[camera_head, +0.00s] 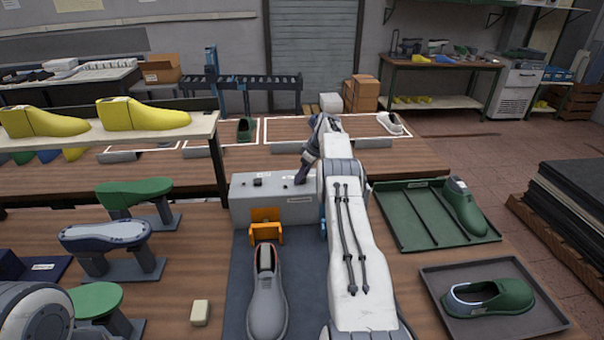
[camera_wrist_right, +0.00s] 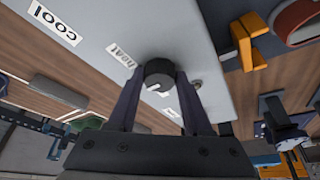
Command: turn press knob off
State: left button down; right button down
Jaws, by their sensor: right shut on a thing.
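The press is a light grey box (camera_head: 266,208) in the middle of the table. In the right wrist view, a round dark knob (camera_wrist_right: 159,73) with a white pointer mark stands on its grey panel (camera_wrist_right: 120,40). My right gripper (camera_head: 301,180) reaches over the top of the box, and its fingers (camera_wrist_right: 157,88) are shut on the knob from both sides. Labels lie around the knob; one reads "COOL" (camera_wrist_right: 54,22), and another beside the knob is upside down. My left gripper is not visible.
A green tray (camera_head: 405,225) and a dark tray (camera_head: 450,305) are at right. Shoe stands (camera_head: 130,265) are at left. A shelf with yellow lasts (camera_head: 145,115) rises behind them.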

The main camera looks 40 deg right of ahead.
dwell(0.3)
dwell(0.4)
jog(key=shift+c, duration=1.6)
grip_release()
jog(key=shift+r, duration=0.1)
jog(key=shift+s+d+r+b, duration=0.25)
jog(key=shift+r+b, duration=0.3)
jog(key=shift+b, duration=0.15)
jog(key=b+v, duration=0.2)
jog(key=v, duration=0.7)
jog(key=shift+w+a, duration=0.1)
